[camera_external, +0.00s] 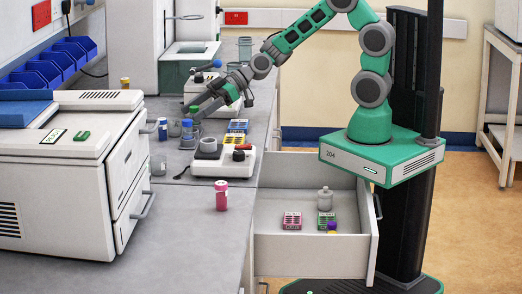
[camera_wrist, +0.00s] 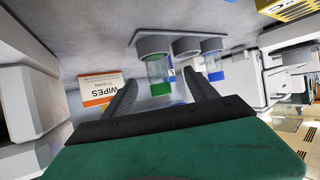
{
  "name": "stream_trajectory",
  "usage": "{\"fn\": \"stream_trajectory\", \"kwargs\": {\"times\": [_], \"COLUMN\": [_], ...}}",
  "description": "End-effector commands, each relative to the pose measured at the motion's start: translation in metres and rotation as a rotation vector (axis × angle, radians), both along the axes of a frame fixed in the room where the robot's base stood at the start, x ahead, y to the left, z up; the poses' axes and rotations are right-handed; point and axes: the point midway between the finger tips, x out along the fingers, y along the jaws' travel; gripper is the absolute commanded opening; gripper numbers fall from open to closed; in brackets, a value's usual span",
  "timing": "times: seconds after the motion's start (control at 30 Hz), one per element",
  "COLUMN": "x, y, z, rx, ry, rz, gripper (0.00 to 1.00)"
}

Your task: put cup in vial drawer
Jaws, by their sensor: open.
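My gripper (camera_external: 193,113) is open above the bench, reaching down to a group of small vessels. In the wrist view my gripper (camera_wrist: 160,77) has its two dark fingers apart, with a green-capped clear vial (camera_wrist: 158,72) showing between them. I cannot tell whether they touch it. The green cap (camera_external: 194,109) also shows in the external view. The drawer (camera_external: 312,258) is pulled open at right.
The drawer holds a pink rack (camera_external: 292,220), a green rack (camera_external: 326,220), a pale bottle (camera_external: 324,198) and a purple-capped vial (camera_external: 332,228). A wipes box (camera_wrist: 100,88) shows in the wrist view.

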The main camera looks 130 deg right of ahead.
Motion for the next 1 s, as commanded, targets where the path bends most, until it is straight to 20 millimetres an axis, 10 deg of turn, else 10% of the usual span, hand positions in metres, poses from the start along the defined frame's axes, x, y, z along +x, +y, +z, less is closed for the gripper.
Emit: {"fn": "stream_trajectory", "kwargs": {"times": [0.57, 1.0], "x": [0.054, 0.053], "y": [-0.013, -0.013], "z": [-0.022, -0.022], "rx": [0.001, 0.001], "ry": [0.001, 0.001], "rz": [0.000, 0.000], "gripper": [0.67, 0.32]}}
